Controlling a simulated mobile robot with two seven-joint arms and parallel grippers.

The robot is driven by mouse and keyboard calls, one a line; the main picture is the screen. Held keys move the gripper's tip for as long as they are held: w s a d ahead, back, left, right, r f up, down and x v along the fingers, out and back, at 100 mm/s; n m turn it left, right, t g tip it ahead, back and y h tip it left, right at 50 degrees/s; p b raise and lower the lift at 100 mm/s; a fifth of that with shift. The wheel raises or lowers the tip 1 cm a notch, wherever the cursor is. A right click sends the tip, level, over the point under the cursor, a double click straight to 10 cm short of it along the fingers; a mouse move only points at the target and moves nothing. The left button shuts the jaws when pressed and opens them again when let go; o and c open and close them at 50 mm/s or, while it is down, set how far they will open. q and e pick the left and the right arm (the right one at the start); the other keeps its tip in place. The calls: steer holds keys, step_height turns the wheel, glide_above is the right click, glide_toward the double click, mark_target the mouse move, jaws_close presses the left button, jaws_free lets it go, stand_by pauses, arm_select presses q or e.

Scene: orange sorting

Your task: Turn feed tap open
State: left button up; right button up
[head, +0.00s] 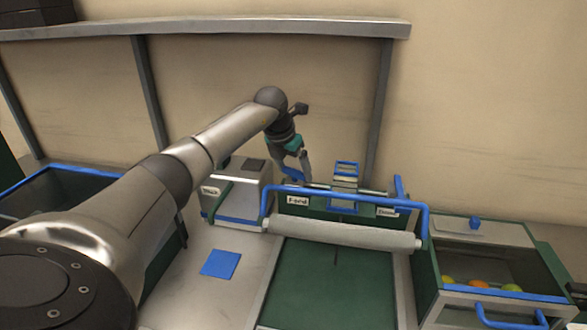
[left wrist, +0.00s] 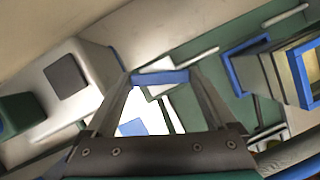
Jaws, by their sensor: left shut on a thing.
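The feed tap's blue handle (head: 292,173) is behind the white "Feed" label (head: 298,200) on the green panel. In the left wrist view the blue handle (left wrist: 160,77) lies across between my fingertips. My left gripper (head: 299,178) points down at the handle and is shut on it. My right gripper is in neither view.
A blue rail (head: 345,197) and a pale roller (head: 340,233) cross in front of the label. A grey box (head: 237,188) stands left. Another upright blue handle (head: 399,188) is at right. A bin (head: 497,258) with fruit stands further right.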

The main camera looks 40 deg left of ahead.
arm_select(q)
steer(key=c, duration=0.4)
steer(key=shift+r+n+y+p, duration=0.15)
steer(key=shift+n+y+p, duration=0.15)
steer(key=shift+n+p, duration=0.5)
steer(key=shift+c, duration=0.2)
steer(key=shift+d+n+p, duration=0.1)
steer(key=shift+n+p, duration=0.35)
steer(key=shift+n, duration=0.25)
steer(key=shift+n+y, duration=0.5)
steer(key=shift+n, duration=0.3)
steer(key=o, duration=1.1)
steer(key=shift+c, duration=0.2)
steer(key=v, duration=1.5)
steer(key=shift+w, duration=0.3)
